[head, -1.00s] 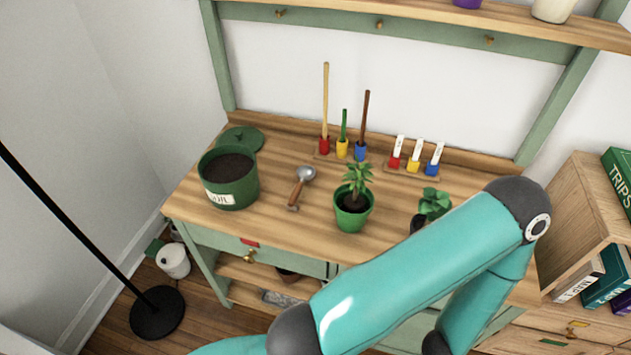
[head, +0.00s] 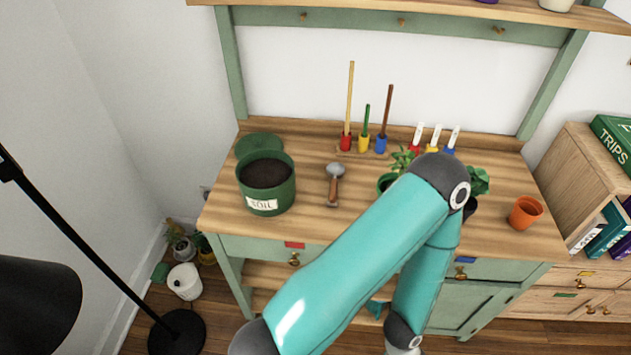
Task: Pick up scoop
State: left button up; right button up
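The scoop (head: 334,182) lies on the wooden tabletop of the green potting bench, with its rounded metal head toward the back and its wooden handle toward the front edge. It is in full view, just right of the green soil pot (head: 267,186). One of my teal arms crosses the lower middle of the head view, and its gripper is not visible. Neither gripper shows in the picture. Nothing is seen touching the scoop.
A potted plant (head: 402,162) is partly hidden behind my arm. An orange pot (head: 525,212) stands at the tabletop's right. Coloured holders with sticks (head: 363,143) line the back. A black floor lamp (head: 84,237) stands at left. The tabletop around the scoop is clear.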

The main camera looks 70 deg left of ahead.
aim_at(335, 170)
jog(key=u, duration=0.15)
jog(key=i, duration=0.3)
jog(key=u, duration=0.9)
jog(key=k, duration=0.45)
jog(key=u, duration=0.25)
jog(key=i, duration=0.45)
jog(key=z, duration=0.1)
